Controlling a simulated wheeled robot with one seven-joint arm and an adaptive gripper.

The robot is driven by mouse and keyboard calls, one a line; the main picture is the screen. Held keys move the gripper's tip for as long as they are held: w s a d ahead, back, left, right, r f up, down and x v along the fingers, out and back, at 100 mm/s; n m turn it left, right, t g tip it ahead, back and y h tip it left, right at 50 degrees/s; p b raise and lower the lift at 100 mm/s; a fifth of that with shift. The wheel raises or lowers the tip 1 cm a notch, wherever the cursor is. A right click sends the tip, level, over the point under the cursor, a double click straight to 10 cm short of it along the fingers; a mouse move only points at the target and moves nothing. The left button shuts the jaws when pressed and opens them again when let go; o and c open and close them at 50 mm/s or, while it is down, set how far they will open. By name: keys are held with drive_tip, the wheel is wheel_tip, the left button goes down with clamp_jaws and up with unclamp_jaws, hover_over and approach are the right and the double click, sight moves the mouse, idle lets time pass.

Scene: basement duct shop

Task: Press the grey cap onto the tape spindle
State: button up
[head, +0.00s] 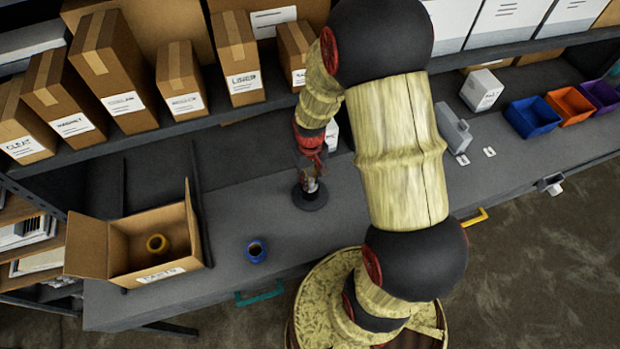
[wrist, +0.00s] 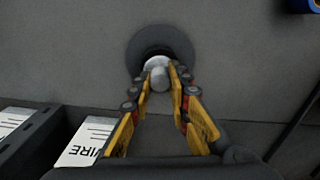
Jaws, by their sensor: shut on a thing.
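The tape spindle (head: 311,199) stands on the grey bench, its round dark base flat on the top. In the wrist view its dark base (wrist: 182,43) shows beyond my fingertips. My gripper (head: 311,172) points down over the spindle and is shut on the grey cap. The cap (wrist: 159,77) shows pale and rounded between the yellow fingers in the wrist view, in line with the spindle's middle. The fingers and cap hide most of the post. I cannot tell whether the cap touches the post or is seated on it.
A blue tape roll (head: 256,250) lies on the bench left of the spindle. An open carton (head: 118,249) holds a yellow roll (head: 157,244). Labelled boxes line the shelf (head: 152,142) behind. Blue, orange and purple bins (head: 532,117) stand at the right. Bare bench surrounds the spindle.

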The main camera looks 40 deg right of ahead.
drive_tip(key=o, duration=0.9)
drive_tip(key=shift+c, duration=0.2)
drive_tip(key=shift+o, duration=0.3)
drive_tip(key=o, duration=0.4)
drive_tip(key=shift+c, duration=0.2)
drive_tip(key=shift+o, duration=0.6)
drive_tip(key=shift+r+p, duration=2.45)
drive_tip(key=shift+r, duration=1.05)
drive_tip(key=shift+c, duration=0.2)
clamp_jaws()
